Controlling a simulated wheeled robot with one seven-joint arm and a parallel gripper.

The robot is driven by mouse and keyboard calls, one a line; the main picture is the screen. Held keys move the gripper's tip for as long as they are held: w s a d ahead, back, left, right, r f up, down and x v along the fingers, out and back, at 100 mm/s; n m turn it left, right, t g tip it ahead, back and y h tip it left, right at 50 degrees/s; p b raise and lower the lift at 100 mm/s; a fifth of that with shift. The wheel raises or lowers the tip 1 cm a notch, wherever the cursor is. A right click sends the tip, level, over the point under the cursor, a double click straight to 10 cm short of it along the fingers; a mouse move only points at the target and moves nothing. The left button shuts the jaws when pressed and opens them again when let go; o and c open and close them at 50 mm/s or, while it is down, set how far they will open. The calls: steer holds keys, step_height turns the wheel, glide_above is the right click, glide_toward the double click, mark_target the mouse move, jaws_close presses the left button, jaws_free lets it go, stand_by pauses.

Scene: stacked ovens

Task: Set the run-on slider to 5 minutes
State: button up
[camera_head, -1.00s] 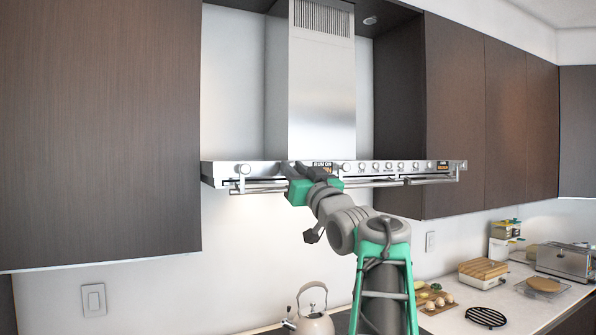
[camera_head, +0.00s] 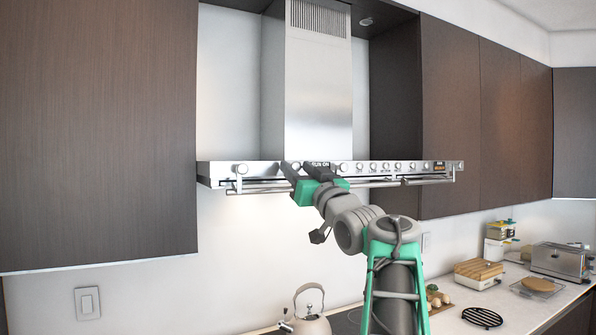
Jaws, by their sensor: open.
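The range hood's steel control panel (camera_head: 272,172) runs across the wall between the cabinets, with several round knobs and a rail below. A small label reading "RUN ON" (camera_head: 320,164) shows on the panel just above my gripper. My gripper (camera_head: 299,167) is open at the front of the panel, its two dark fingers apart with the green body below. The fingers overlap the panel in this view, and I cannot tell whether they touch it. The run-on slider and its setting are hidden behind the gripper or too small to make out.
A rail (camera_head: 255,187) runs along the hood's front under the panel. Dark cabinets flank the hood on the left (camera_head: 95,130) and right (camera_head: 450,120). A kettle (camera_head: 306,322) stands below. A toaster (camera_head: 560,261) and a wooden-lidded box (camera_head: 483,270) sit on the counter at right.

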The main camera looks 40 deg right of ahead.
steer(key=b+v, duration=0.3)
steer(key=v, duration=0.4)
steer(key=shift+s, duration=0.3)
